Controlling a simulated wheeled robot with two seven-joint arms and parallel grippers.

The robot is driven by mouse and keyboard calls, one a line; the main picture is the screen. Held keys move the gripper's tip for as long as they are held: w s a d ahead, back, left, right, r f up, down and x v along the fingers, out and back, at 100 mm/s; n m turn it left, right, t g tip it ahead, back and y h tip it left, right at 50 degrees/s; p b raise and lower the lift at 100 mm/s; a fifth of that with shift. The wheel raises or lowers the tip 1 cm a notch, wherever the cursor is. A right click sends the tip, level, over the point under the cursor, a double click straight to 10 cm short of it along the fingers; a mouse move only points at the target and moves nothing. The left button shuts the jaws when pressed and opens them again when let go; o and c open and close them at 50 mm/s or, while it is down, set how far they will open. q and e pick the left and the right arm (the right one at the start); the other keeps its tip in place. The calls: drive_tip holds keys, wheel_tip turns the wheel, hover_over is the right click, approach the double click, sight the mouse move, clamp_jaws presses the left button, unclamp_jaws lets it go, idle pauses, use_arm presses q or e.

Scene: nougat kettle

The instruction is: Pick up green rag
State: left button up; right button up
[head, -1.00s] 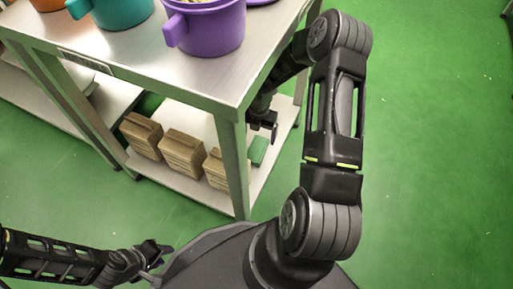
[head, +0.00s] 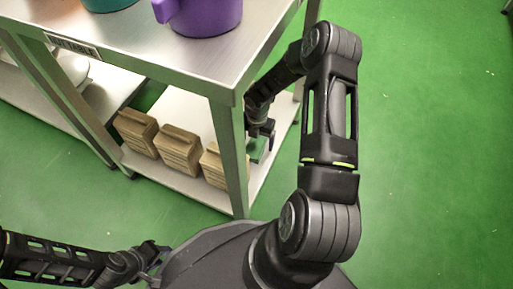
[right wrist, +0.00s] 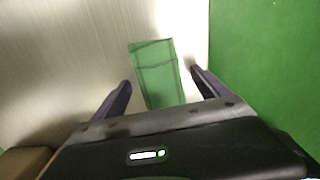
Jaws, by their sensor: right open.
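The green rag (head: 257,150) lies on the lower shelf of the metal table, near its right edge. In the right wrist view the rag (right wrist: 157,72) is a folded green strip between and beyond my two fingers. My right gripper (right wrist: 162,82) is open, with a finger on each side of the rag's near end; it holds nothing.
The lower shelf (head: 180,108) also carries several brown packages (head: 178,150) left of the rag. A table leg (head: 231,160) stands close to my right gripper. A purple pot (head: 205,15) stands on the tabletop (head: 200,62). The green floor to the right is clear.

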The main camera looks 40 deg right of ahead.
drive_tip(key=shift+f, duration=0.1)
drive_tip(key=shift+c, duration=0.3)
drive_tip(key=c, duration=1.4)
